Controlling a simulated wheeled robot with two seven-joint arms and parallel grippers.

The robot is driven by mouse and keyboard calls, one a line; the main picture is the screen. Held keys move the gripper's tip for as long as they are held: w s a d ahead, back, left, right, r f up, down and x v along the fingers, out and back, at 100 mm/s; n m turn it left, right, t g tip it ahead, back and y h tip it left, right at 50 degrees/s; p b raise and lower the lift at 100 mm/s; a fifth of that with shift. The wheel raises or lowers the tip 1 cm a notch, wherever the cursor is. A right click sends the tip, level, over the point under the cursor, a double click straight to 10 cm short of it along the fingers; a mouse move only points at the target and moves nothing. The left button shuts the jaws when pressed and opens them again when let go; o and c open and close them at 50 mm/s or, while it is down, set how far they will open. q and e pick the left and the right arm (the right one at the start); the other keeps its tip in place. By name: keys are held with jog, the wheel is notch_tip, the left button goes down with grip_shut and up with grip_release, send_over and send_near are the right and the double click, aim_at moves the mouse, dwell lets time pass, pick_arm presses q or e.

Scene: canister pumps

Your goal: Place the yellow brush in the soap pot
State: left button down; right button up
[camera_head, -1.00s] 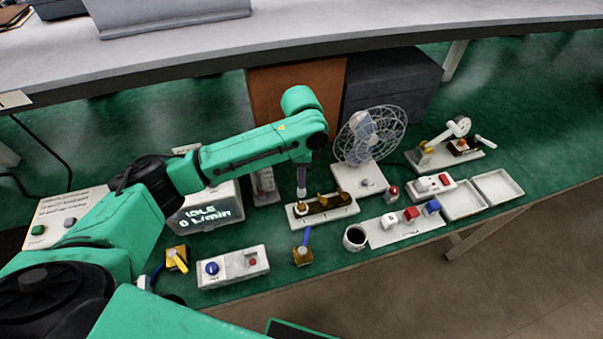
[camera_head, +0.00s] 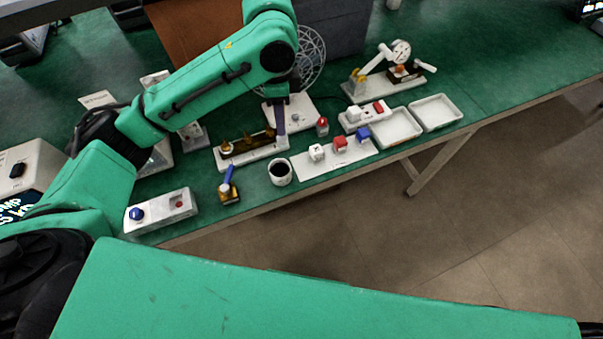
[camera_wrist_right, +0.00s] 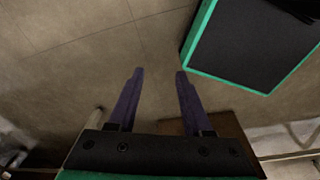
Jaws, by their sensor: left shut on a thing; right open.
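My left gripper (camera_head: 281,128) is at the right end of the white rack with brass fittings (camera_head: 250,151), pointing down. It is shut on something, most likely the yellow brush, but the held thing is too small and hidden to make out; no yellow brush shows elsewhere. A small white cup with a dark inside (camera_head: 280,172), seemingly the soap pot, stands in front of the rack near the table's front edge, apart from the gripper. In the right wrist view my right gripper (camera_wrist_right: 159,72) is open and empty above the floor.
A blue-handled valve (camera_head: 228,187) and a switch box (camera_head: 160,210) stand left of the cup. A white strip with white, red and blue blocks (camera_head: 335,160) lies right of it. A wire fan (camera_head: 307,62) is behind the gripper; white trays (camera_head: 435,112) are further right.

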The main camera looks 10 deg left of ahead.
pick_arm(q)
jog(key=f, duration=0.6)
jog(key=a+f, duration=0.1)
jog(key=f, duration=0.5)
jog(key=a+f, duration=0.1)
jog(key=f, duration=0.5)
jog(key=shift+w+a, duration=0.15)
jog(key=shift+a, duration=0.1)
jog(key=shift+w+f, duration=0.1)
jog(key=shift+f, duration=0.05)
jog(key=shift+d+f, duration=0.1)
jog(key=shift+d, duration=0.05)
jog(key=c, duration=0.8)
grip_release()
jog(key=shift+o, duration=0.5)
pick_arm(e)
jog(key=a, duration=0.4)
jog(key=shift+a+r, duration=0.1)
jog(key=shift+a, duration=0.1)
